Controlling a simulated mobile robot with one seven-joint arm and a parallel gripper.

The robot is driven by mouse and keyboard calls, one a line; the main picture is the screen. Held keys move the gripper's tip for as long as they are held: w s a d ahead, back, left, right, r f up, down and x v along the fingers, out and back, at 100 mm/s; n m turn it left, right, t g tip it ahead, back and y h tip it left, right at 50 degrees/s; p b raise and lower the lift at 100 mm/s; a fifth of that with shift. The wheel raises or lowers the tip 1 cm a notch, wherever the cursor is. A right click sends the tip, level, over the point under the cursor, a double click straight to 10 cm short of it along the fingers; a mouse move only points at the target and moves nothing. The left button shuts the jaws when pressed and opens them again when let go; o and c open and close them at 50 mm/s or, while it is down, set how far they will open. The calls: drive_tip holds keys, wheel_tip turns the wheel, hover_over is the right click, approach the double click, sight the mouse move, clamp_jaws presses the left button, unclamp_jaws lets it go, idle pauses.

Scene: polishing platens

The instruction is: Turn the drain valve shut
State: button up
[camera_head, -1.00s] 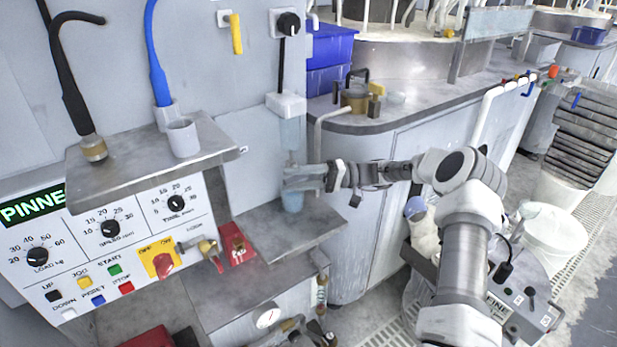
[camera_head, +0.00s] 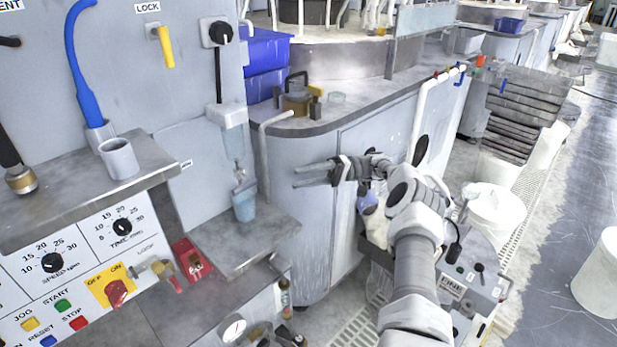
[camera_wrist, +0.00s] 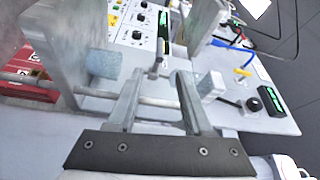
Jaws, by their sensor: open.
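The drain valve (camera_head: 240,182) is a small metal fitting with a lever, under the clear filter bowl (camera_head: 233,142) on the grey machine wall. Its handle angle is too small to read surely. A light blue cup (camera_head: 244,206) stands on a metal shelf directly below it. My gripper (camera_head: 298,176) is to the right of the valve, apart from it, with its fingers pointing left. It is open and empty. In the wrist view my gripper's fingers (camera_wrist: 161,80) are spread, with the valve (camera_wrist: 155,68) beyond their tips and the blue cup (camera_wrist: 105,65) to the left.
The metal shelf (camera_head: 262,245) juts out under the cup. A higher shelf (camera_head: 60,205) holds a grey cup (camera_head: 119,158). A pale pipe (camera_head: 264,165) runs down just right of the valve. The curved counter (camera_head: 330,122) is behind my gripper.

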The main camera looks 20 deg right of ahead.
drive_tip(key=shift+d, duration=0.6)
